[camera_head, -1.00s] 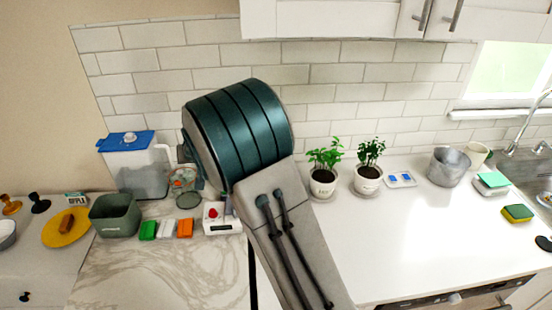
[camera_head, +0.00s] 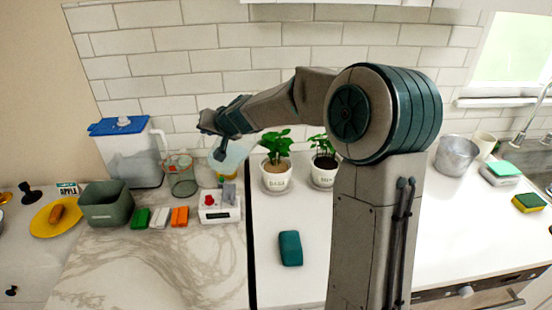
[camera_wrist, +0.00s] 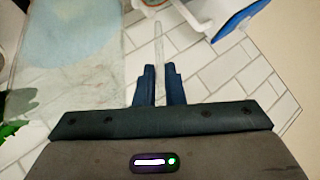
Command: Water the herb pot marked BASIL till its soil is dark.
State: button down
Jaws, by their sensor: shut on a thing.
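Two white herb pots stand on the counter by the tiled wall in the head view. The left pot (camera_head: 277,182) has a label that seems to read BASIL, and its soil (camera_head: 278,167) looks light brown. The right pot (camera_head: 321,177) has darker soil and a label too small to read surely. My gripper (camera_head: 214,140) is shut on the handle of a pale blue translucent vessel (camera_head: 230,160), held up left of the left pot. The vessel looks tilted; no water stream can be made out. In the wrist view the vessel (camera_wrist: 60,50) fills the upper left.
A green bin (camera_head: 110,206) is farther left. A teal block (camera_head: 290,248) lies on the white counter. A metal bucket (camera_head: 455,155) stands right.

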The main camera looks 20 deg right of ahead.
jog(key=shift+m+t+y, duration=0.4)
jog(key=shift+m+y, duration=0.3)
jog(key=shift+y, duration=0.2)
jog(key=d+r+b, duration=0.1)
jog(key=d+r, duration=0.2)
jog(key=shift+d, duration=0.15)
jog(key=shift+r, duration=0.45)
jog(key=shift+s+d+r+m+y+b, duration=0.1)
jog(key=shift+d+r+m+y+b, duration=0.2)
jog(key=shift+d+r+y, duration=0.25)
jog(key=shift+d+r, duration=0.15)
jog(key=shift+d+r+m+t+y, duration=0.4)
jog(key=shift+d+y, duration=0.05)
dwell(1.4)
